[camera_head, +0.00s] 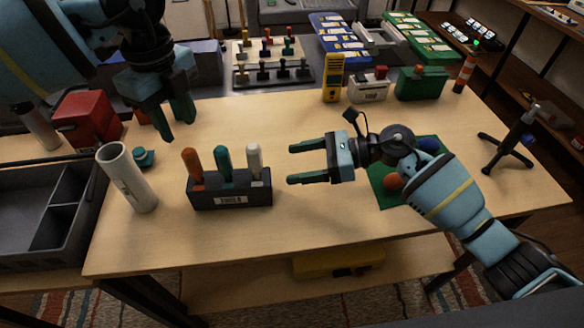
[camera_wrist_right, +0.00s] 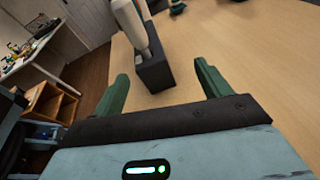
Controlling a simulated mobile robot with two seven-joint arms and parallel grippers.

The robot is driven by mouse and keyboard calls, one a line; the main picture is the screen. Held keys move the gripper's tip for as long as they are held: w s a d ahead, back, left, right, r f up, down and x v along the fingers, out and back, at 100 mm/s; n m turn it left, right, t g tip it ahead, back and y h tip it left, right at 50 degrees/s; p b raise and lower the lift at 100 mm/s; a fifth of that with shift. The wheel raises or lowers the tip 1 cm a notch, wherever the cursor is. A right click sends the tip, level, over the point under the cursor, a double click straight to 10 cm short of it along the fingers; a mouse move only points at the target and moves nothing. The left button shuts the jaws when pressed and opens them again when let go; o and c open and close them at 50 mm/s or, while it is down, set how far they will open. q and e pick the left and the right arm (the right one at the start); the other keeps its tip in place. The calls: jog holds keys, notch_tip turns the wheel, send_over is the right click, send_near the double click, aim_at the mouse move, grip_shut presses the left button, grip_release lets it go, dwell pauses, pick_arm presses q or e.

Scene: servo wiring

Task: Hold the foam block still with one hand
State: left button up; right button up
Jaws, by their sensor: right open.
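The dark foam block (camera_head: 232,197) stands upright on the wooden table with a label on its front. It holds orange (camera_head: 192,162), teal (camera_head: 223,160) and white (camera_head: 254,160) handled tools. My right gripper (camera_head: 291,164) is open and empty to the right of the block, its green fingers pointing left at it, apart from it. In the right wrist view the block (camera_wrist_right: 154,76) appears beyond and between the open fingers (camera_wrist_right: 163,82), with the white handle nearest. My left gripper (camera_head: 179,131) hangs above the table, behind and left of the block, its fingers apart and empty.
A white tube (camera_head: 127,178) stands tilted left of the block, with a small teal item (camera_head: 144,157) behind it. A grey divided tray (camera_head: 50,222) is at far left. A green mat (camera_head: 390,190) lies under my right arm. The table in front of the block is clear.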

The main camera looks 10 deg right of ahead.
aim_at(258, 181)
jog(key=a+n, duration=0.1)
jog(key=s+a+f+n+g+h, duration=0.1)
jog(key=shift+s+a+n+g+h, duration=0.1)
jog(key=shift+n+g+h, duration=0.2)
jog(key=shift+x, duration=3.9)
